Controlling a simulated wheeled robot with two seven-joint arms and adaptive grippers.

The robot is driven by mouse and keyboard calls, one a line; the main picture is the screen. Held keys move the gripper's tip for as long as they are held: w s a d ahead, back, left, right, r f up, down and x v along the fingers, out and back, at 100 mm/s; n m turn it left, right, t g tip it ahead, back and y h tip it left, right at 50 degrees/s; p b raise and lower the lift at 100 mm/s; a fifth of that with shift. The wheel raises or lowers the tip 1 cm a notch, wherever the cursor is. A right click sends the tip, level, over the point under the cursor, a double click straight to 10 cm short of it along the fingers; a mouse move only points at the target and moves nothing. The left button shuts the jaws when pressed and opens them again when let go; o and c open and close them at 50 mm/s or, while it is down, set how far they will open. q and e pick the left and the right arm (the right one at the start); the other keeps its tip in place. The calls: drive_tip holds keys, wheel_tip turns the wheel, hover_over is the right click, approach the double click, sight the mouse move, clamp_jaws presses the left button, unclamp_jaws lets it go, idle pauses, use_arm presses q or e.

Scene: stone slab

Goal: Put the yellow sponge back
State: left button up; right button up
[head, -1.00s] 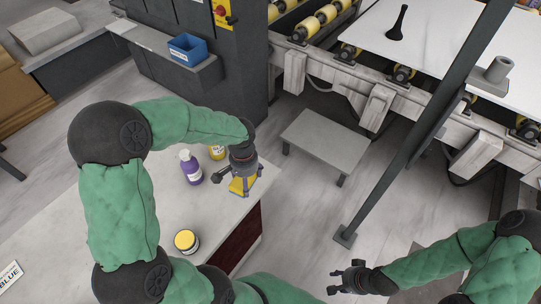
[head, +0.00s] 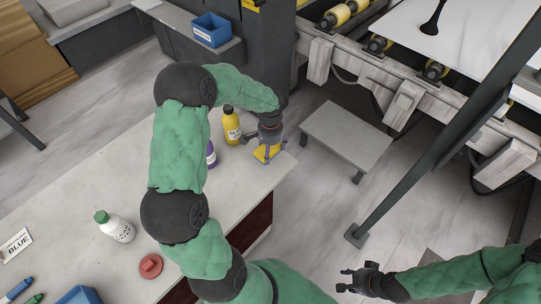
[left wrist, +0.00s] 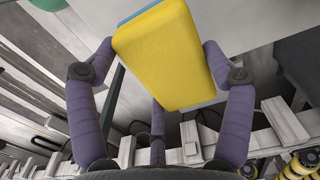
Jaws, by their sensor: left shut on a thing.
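The yellow sponge (head: 266,154) is in my left gripper (head: 268,146), at the far right corner of the stone-topped table (head: 262,188). In the left wrist view the sponge (left wrist: 165,60) is a yellow block with a blue layer along its upper left edge. The fingers of my left gripper (left wrist: 160,85) stand around it, shut on it. I cannot tell from the head view whether its underside touches the tabletop. My right gripper (head: 346,281) is open and empty, over the floor at the lower right.
A yellow bottle (head: 231,126) and a purple bottle (head: 211,154), partly behind my left arm, stand left of the gripper. A white bottle (head: 116,228), red item (head: 150,265) and blue bin (head: 79,296) are nearer. A grey low bench (head: 345,137) stands beyond the table corner.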

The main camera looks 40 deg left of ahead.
use_arm(q)
drive_tip(key=shift+w+a+f, duration=0.35)
drive_tip(key=shift+w+f, duration=0.05)
drive_tip(key=shift+f, duration=0.25)
drive_tip(key=shift+w+a+f+b, duration=0.15)
drive_tip(key=shift+f+b, duration=0.9)
drive_tip(key=shift+f, duration=0.6)
drive_tip(key=shift+f, duration=0.2)
drive_tip(key=o, duration=1)
drive_tip(key=shift+r, duration=0.15)
wheel_tip(320, 180, up, 12)
drive_tip(key=p, duration=0.4)
drive_tip(key=shift+r, duration=0.1)
